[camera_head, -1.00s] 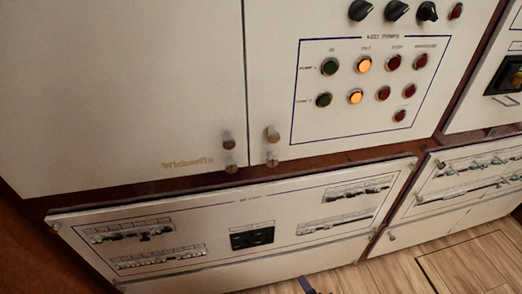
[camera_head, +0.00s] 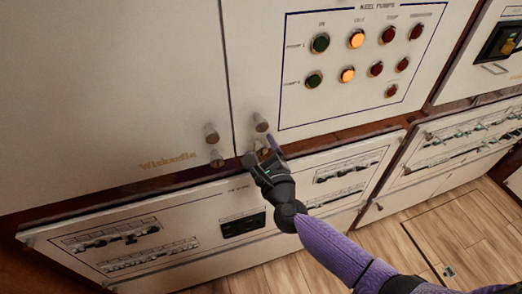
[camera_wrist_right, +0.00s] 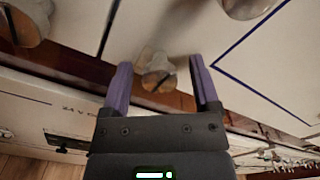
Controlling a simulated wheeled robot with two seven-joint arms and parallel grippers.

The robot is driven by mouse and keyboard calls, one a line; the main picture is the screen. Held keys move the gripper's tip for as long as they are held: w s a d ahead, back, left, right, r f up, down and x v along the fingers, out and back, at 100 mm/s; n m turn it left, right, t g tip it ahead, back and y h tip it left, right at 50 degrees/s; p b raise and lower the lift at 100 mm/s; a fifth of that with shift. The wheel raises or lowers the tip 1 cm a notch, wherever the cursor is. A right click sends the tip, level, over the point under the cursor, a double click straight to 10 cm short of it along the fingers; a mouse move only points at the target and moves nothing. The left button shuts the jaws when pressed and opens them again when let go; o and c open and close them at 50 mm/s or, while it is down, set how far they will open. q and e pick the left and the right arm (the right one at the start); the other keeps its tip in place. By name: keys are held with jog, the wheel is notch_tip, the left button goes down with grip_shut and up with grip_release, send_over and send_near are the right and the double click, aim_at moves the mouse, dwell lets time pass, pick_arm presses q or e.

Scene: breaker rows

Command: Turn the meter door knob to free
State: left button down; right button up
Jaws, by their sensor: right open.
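My right gripper (camera_head: 262,152) reaches up from the lower right to the seam beside the left door. It is open, its two purple fingers standing on either side of a small metal knob (camera_wrist_right: 158,78) at the lower edge of the indicator panel. In the right wrist view there is a gap between the knob and each finger. The gripper largely hides this knob in the head view. Another knob (camera_head: 261,122) sits just above it. Two more knobs, upper (camera_head: 211,132) and lower (camera_head: 216,158), are on the left door. No label shows which is the meter door knob. My left gripper is not in view.
The panel (camera_head: 360,60) carries green, orange and red indicators above the gripper. A breaker-row panel (camera_head: 190,205) lies below, close under the gripper. A further breaker panel (camera_head: 450,145) is at right. The wooden floor (camera_head: 400,235) looks clear.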

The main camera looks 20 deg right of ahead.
grip_shut()
dwell(0.3)
jog(key=n+p, duration=0.1)
jog(key=n, duration=0.2)
jog(key=shift+n+p, duration=0.35)
jog(key=shift+n, duration=0.05)
jog(key=n+p, duration=0.1)
jog(key=n, duration=0.3)
jog(key=shift+n, duration=0.3)
jog(key=n+p, duration=0.1)
jog(key=n, duration=0.3)
jog(key=shift+p, duration=0.3)
jog(key=n, duration=0.3)
jog(key=shift+n+p, duration=0.3)
jog(key=shift+p, duration=0.05)
jog(key=shift+n, duration=1)
